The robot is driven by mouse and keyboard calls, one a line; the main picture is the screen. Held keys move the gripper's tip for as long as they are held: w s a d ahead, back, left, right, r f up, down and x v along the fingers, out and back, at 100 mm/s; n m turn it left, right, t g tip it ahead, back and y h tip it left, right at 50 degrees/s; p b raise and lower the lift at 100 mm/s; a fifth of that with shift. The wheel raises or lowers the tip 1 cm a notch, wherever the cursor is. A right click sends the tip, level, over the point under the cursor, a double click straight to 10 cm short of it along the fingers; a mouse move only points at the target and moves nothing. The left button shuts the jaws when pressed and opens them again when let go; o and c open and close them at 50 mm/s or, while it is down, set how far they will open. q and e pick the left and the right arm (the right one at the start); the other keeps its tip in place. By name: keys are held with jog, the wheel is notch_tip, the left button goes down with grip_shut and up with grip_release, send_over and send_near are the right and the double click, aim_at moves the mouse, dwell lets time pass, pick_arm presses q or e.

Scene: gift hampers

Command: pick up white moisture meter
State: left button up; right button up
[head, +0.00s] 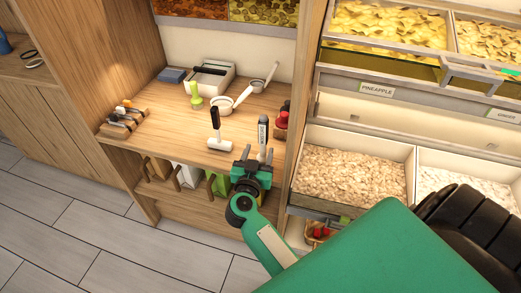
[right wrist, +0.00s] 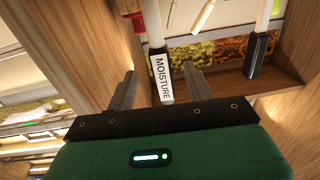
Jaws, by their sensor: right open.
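The white moisture meter (head: 263,133) stands upright near the front right of the wooden shelf. In the right wrist view, the meter (right wrist: 162,78) shows a white label reading "MOISTURE" and a dark body. My right gripper (head: 258,158) is open at the shelf's front edge, close to the meter's lower part. In the right wrist view, the gripper's two fingers (right wrist: 158,75) stand apart with the meter showing between them. I cannot tell how deep the meter lies between them. The meter's base is hidden by the gripper in the head view. My left gripper is not in view.
A black-and-white hammer-shaped tool (head: 215,130) stands left of the meter. White scoops (head: 232,102), a green tool (head: 195,95) and a grey-white tray (head: 210,82) are behind. A red item (head: 282,121) and the cabinet's side panel are close on the right. Bags hang below.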

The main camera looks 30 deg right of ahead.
aim_at(262, 142)
jog(key=x, duration=0.2)
jog(key=shift+w+d, duration=0.25)
jog(key=shift+w, duration=0.05)
jog(key=shift+w+d, duration=0.45)
jog(key=shift+d, duration=0.05)
jog(key=x, duration=0.3)
jog(key=shift+w+d+f, duration=0.2)
jog(key=shift+w+d, duration=0.3)
jog(key=c, duration=0.9)
grip_shut()
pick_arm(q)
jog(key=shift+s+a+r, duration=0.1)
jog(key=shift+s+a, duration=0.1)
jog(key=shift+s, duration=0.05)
